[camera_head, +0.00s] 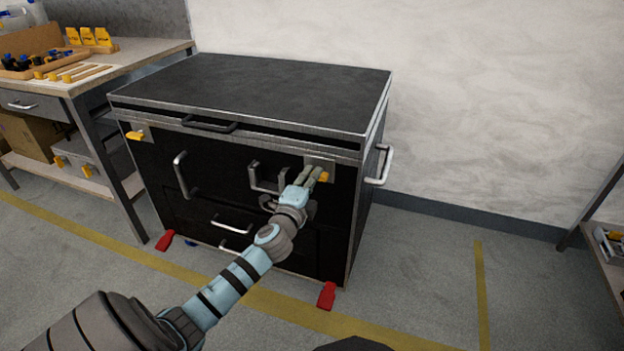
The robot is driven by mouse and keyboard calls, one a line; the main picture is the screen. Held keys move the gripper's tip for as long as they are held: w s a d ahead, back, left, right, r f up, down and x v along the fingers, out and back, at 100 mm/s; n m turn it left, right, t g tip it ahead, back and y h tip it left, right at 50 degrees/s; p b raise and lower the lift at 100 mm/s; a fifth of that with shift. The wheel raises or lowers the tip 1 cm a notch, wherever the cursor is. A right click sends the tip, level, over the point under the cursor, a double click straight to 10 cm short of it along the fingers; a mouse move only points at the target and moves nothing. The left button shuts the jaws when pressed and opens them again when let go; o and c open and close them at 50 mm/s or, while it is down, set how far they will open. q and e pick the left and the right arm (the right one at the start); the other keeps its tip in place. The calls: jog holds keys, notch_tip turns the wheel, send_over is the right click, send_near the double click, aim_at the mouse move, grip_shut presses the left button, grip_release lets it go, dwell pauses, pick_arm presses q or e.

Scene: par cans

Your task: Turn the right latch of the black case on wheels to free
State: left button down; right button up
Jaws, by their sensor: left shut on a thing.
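The black case on wheels (225,85) stands against the pale wall with its lid down. Its right latch (325,177) is a yellow tab on a grey plate (319,162) at the upper right of the front. My left gripper (314,174) reaches up to this latch and is shut on it; the fingers hide part of the tab, so its exact angle is hard to tell. The left latch (135,135) is a yellow tab on its own plate at the upper left of the front, lying about level. My right gripper is not in view.
A workbench (130,62) with tools stands close to the case's left side. Metal handles (180,175) stick out of the case front, and a side handle (386,165) on the right. Red pedals (327,295) sit at its foot. The floor to the right is clear up to a shelf (600,215).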

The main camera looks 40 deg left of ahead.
pick_arm(q)
jog(key=c, duration=1.6)
grip_release()
jog(key=v, duration=1.2)
